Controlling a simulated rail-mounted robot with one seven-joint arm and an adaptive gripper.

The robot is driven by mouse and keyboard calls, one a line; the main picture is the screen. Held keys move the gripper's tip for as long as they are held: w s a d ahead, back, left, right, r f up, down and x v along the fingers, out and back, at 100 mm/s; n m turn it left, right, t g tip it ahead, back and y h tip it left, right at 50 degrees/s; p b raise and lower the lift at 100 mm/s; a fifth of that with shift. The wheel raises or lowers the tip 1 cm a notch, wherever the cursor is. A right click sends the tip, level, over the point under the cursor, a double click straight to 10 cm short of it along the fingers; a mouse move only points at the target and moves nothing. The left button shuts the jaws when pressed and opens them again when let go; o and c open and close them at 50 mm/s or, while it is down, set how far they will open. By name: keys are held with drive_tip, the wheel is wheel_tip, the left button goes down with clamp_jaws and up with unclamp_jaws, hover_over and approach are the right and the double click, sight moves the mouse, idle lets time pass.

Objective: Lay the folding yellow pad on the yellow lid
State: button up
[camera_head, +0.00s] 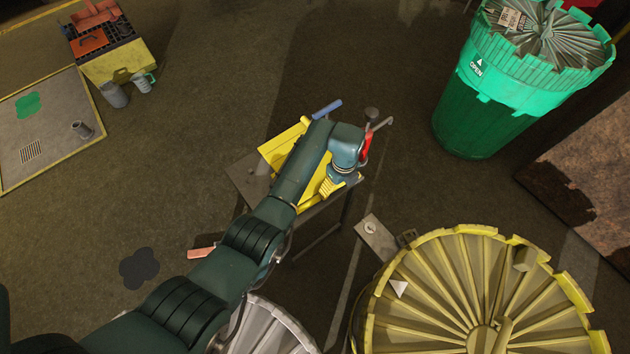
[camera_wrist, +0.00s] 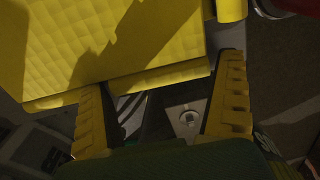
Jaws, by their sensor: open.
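The folding yellow pad (camera_head: 283,147) lies on a small grey table in the head view, partly hidden by my arm. In the wrist view the quilted yellow pad (camera_wrist: 120,45) fills the upper left, with its thick edge crossing near the fingertips. My gripper (camera_head: 331,187) is at the pad's right side; its two yellow fingers (camera_wrist: 163,78) stand wide apart in the wrist view. I cannot tell whether they touch the pad. The large round ribbed yellow lid (camera_head: 440,275) is at the lower right of the head view, apart from my gripper.
The small table (camera_head: 247,180) also carries a blue roll (camera_head: 327,109) near its far edge. A green drum (camera_head: 480,115) stands at upper right. A yellow crate (camera_head: 120,62) is at upper left. Open floor lies between.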

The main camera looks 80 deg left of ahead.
drive_tip(key=c, duration=0.9)
drive_tip(key=shift+o, duration=0.2)
drive_tip(key=shift+r+p, duration=2.55)
drive_tip(key=shift+p, duration=0.05)
